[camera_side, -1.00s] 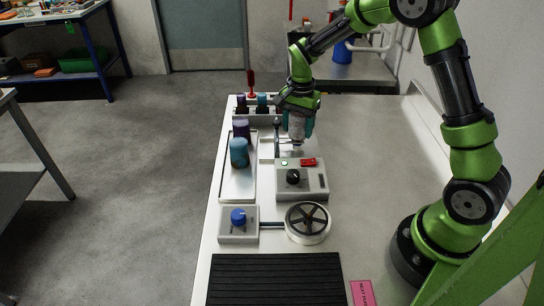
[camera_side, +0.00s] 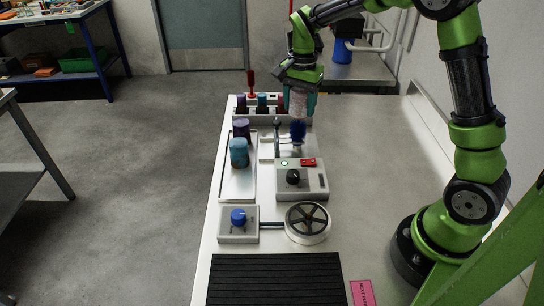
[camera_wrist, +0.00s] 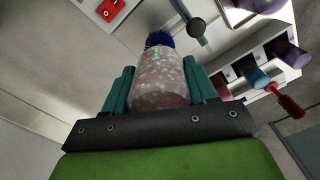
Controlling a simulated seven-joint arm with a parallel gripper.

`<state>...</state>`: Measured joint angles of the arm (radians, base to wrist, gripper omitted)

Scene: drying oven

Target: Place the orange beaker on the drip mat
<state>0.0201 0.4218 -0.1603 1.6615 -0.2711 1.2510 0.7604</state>
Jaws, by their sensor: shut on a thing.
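My gripper (camera_side: 299,105) is shut on a speckled, whitish-pink beaker-like cylinder (camera_side: 298,104). In the wrist view the cylinder (camera_wrist: 160,80) sits between the teal fingers (camera_wrist: 160,88). Its coat looks foamy or frosted, so I cannot tell whether it is the orange beaker; no plainly orange one shows elsewhere. A dark blue bristled brush (camera_side: 298,130) shows just below it, and beyond its far end in the wrist view (camera_wrist: 159,39). The black ribbed mat, seemingly the drip mat (camera_side: 275,280), lies bare at the near end of the bench, far from my gripper.
A control box with a black knob (camera_side: 293,178) stands nearer than the brush. A blue-knobbed box (camera_side: 238,219) and a spoked wheel (camera_side: 307,222) stand before the mat. A tray (camera_side: 230,185) at left holds purple and blue beakers. The right of the bench is clear.

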